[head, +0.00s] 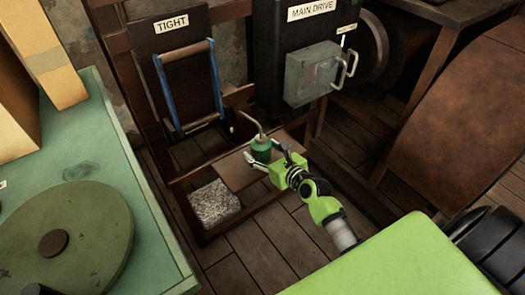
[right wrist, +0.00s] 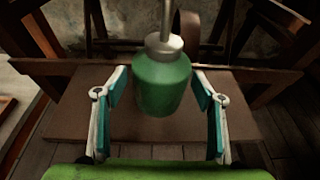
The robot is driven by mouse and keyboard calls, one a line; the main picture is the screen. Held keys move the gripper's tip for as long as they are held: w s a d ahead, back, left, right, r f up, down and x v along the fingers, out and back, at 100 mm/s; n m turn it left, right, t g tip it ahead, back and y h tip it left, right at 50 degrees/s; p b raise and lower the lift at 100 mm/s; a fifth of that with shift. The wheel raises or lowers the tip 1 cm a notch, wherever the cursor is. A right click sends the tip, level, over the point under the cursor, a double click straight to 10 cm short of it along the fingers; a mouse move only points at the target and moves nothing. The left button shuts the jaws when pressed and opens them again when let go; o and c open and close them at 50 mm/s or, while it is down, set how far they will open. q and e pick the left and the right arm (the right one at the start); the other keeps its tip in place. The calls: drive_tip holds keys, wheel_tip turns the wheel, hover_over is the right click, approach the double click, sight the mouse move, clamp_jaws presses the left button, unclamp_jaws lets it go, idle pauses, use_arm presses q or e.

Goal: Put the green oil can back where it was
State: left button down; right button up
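The green oil can (head: 261,151), with its thin bent spout pointing up, is upright over a brown board in the head view. It also shows in the middle of the right wrist view (right wrist: 163,85), where the top of its spout is cut off. My right gripper (head: 268,156) has one finger on each side of the can. In the right wrist view its fingers (right wrist: 160,72) are apart, with narrow gaps beside the can. Whether the can's base rests on the board is hard to tell. My left gripper is not in view.
The brown board (head: 232,172) lies across a wooden frame beside a grey, rough block (head: 214,203). A grey box with a handle (head: 313,73) is behind to the right. A green table (head: 110,165) with a round disc stands at left.

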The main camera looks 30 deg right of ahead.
drive_tip(key=shift+r, duration=0.1)
drive_tip(key=shift+s+r, duration=0.1)
drive_tip(key=shift+s, duration=0.1)
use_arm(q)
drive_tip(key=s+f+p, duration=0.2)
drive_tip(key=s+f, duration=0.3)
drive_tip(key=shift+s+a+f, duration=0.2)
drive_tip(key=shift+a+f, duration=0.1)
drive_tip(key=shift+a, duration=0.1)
use_arm(e)
drive_tip(key=v, duration=1.1)
drive_tip(key=shift+s+r, duration=0.2)
drive_tip(key=shift+s, duration=0.05)
